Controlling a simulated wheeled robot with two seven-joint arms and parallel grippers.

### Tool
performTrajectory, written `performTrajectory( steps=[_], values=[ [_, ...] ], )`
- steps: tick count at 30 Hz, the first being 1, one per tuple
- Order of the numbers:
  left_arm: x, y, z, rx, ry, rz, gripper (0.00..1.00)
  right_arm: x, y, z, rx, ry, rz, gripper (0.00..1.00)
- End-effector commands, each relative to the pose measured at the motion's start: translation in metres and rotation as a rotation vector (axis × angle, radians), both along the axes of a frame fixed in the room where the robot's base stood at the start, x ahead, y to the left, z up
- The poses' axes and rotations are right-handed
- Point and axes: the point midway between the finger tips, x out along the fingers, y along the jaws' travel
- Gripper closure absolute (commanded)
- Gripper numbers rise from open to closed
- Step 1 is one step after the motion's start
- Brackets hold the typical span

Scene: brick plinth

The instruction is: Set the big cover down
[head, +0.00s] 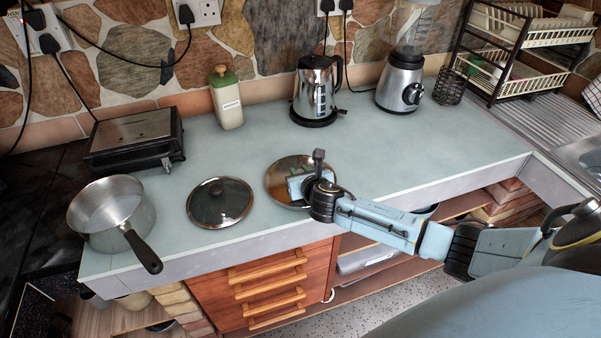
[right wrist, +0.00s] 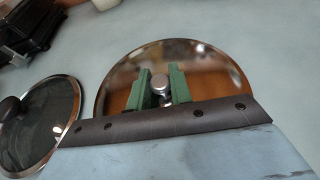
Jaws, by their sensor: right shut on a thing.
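The big cover (head: 284,168) is a shiny round steel lid with a small metal knob. My right gripper (head: 301,186) is over its middle, shut on the knob. In the right wrist view the green fingers (right wrist: 161,88) stand on both sides of the knob, and the lid (right wrist: 208,65) looks about level. I cannot tell whether its rim touches the counter or hangs just above it. The near part of the lid is hidden by the gripper in the wrist view. My left gripper is in neither view.
A dark glass lid (head: 219,203) lies close left of the steel lid. A steel saucepan (head: 110,212) and a black grill (head: 135,138) are farther left. A canister (head: 226,98), kettle (head: 317,90) and blender (head: 400,80) stand behind. The counter (head: 420,150) to the right is clear.

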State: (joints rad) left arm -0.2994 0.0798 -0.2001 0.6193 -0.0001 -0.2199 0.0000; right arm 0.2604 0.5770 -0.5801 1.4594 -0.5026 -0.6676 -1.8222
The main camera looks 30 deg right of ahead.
Motion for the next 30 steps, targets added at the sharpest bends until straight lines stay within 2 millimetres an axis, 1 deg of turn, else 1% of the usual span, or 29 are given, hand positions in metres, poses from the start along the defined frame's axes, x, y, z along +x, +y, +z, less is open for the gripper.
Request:
performTrajectory(
  steps=[2,3,7,14,17,19,23,30],
  values=[
    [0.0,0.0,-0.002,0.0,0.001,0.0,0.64,0.0,0.0,-0.003,0.0,0.0,0.0,1.0],
    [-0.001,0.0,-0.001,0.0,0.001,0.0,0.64,0.0,0.0,-0.003,0.0,0.001,0.0,0.74],
    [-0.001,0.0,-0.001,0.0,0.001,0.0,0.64,0.0,0.0,-0.002,0.0,0.001,0.0,0.57],
    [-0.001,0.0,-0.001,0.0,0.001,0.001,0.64,0.0,0.0,-0.002,0.0,0.0,0.0,0.57],
    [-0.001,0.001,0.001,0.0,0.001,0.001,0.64,0.0,0.0,0.001,0.0,0.0,0.0,0.57],
    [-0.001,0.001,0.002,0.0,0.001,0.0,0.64,-0.004,0.001,0.003,-0.001,0.0,0.001,0.57],
    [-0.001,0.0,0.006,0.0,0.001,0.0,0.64,-0.019,0.004,0.009,-0.001,0.001,0.003,0.57],
    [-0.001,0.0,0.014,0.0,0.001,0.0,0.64,-0.06,0.015,0.027,0.0,0.002,0.004,0.57]
  ],
)
